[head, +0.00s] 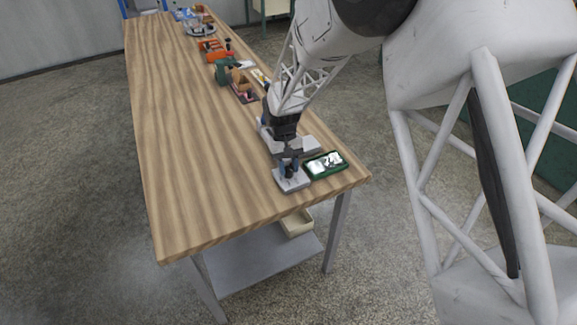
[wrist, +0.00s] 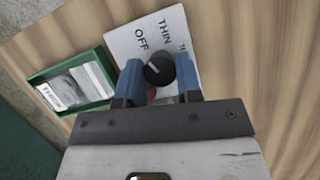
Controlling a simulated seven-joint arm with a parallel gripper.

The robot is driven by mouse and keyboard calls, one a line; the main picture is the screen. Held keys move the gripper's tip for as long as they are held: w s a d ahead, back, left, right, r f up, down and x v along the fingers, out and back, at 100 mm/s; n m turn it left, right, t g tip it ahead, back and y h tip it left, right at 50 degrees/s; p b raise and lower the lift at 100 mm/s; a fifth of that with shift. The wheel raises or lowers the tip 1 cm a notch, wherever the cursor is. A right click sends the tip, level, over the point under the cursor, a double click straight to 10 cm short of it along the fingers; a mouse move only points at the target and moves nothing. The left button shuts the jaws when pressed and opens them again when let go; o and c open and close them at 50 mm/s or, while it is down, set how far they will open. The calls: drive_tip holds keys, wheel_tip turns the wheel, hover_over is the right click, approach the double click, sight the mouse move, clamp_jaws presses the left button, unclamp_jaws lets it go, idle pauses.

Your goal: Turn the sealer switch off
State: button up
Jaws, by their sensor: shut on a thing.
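The sealer switch is a round black knob (wrist: 158,69) with a pale pointer line, on a light grey plate (wrist: 122,40) marked "OFF", "THIN" and a third, partly hidden label. The pointer line looks slanted, and I cannot tell exactly which label it meets. My gripper (wrist: 159,76) has its two blue fingers on either side of the knob, shut on it. In the head view, my gripper (head: 289,166) is down over the plate (head: 293,184) near the table's front right corner. The knob is mostly hidden there between the fingers.
A green tray (head: 341,170) with white packets lies right beside the plate; it also shows in the wrist view (wrist: 104,86). Orange and green tools (head: 222,71) stand farther back along the right edge. The wooden table (head: 190,150) is clear on the left.

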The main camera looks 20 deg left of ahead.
drive_tip(key=shift+n+t, duration=0.3)
drive_tip(key=shift+n, duration=0.6)
drive_tip(key=shift+h, duration=0.3)
drive_tip(key=o, duration=0.9)
drive_tip(key=v, duration=0.8)
drive_tip(key=shift+s, duration=0.1)
drive_tip(key=shift+d, duration=0.1)
